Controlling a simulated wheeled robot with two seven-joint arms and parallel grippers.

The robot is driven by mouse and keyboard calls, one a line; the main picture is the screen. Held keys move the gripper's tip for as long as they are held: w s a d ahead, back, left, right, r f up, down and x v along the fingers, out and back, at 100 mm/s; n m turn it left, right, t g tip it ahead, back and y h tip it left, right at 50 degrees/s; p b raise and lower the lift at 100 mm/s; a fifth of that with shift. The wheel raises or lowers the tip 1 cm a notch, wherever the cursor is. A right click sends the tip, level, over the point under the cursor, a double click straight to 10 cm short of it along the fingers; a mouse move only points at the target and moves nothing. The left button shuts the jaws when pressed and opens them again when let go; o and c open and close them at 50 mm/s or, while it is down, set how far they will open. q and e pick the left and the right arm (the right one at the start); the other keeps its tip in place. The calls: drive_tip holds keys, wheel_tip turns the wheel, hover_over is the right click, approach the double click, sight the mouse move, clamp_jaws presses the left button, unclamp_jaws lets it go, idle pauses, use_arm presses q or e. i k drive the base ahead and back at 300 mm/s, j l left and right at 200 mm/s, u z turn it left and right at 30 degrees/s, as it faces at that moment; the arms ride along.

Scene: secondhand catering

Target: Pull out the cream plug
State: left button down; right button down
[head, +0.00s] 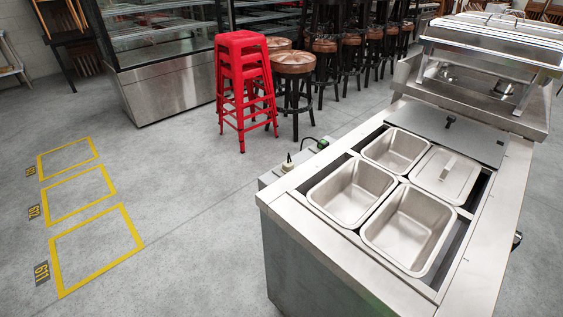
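A small cream item (288,161), which looks like the cream plug, stands upright at the far left side of the steel counter. It sits on a low grey ledge or box (270,179) beside the counter. A dark cord appears to rise from it toward a small black and green item (322,143). At this size I cannot tell how the plug is seated. Neither of my grippers is in view.
The steel counter (290,213) holds open metal pans (352,191) and a lidded one (444,174). Red stacked stools (243,85) and wooden stools (293,63) stand behind. A glass display case (170,85) is at the back left. Floor with yellow marked squares (97,251) is clear.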

sight(286, 167)
drive_tip(key=i+j+z, duration=0.45)
drive_tip(key=j, duration=0.15)
drive_tip(key=i+j+z, duration=0.2)
drive_tip(key=j+z, duration=0.25)
drive_tip(key=j, duration=0.2)
drive_tip(key=i, duration=0.05)
